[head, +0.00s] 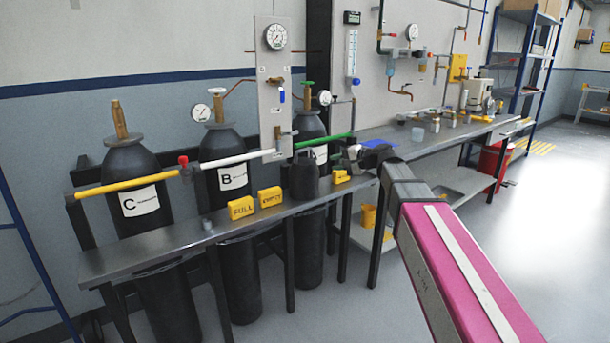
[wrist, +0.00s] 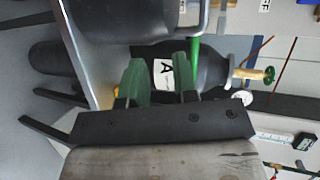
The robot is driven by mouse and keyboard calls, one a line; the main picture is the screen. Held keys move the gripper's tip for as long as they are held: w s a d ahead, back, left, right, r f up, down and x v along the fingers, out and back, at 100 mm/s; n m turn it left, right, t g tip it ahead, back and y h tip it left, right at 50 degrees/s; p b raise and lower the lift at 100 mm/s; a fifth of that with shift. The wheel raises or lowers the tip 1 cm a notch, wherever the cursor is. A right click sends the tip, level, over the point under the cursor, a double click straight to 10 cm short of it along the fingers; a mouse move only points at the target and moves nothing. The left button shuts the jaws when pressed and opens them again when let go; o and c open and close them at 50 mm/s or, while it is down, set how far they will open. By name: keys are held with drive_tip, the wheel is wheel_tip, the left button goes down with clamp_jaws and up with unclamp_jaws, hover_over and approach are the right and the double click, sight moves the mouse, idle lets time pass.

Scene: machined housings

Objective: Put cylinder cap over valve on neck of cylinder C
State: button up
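Cylinder C (head: 137,180) is black and upright at the left in the head view, with a bare brass valve (head: 119,120) on its neck. The cylinder cap (head: 304,180), dark with a handle-like top, stands on the steel bench in front of cylinder A. It appears to be the dark shape at the top of the wrist view (wrist: 135,22). My gripper (head: 352,153) is right of the cap in the head view, partly hidden by its own arm. In the wrist view its green fingers (wrist: 158,80) are apart with nothing held between them, pointing toward the cap without visible contact.
Cylinder B (head: 228,178) and cylinder A (head: 308,128) stand right of C, behind yellow, white and green bars. Yellow blocks (head: 241,208) and a small grey piece (head: 207,223) lie on the bench (head: 150,247). The bench before C is clear.

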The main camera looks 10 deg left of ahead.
drive_tip(key=y, duration=0.1)
approach(307, 150)
drive_tip(key=x, duration=1.1)
drive_tip(key=shift+s+r, duration=0.1)
clamp_jaws()
idle(1.1)
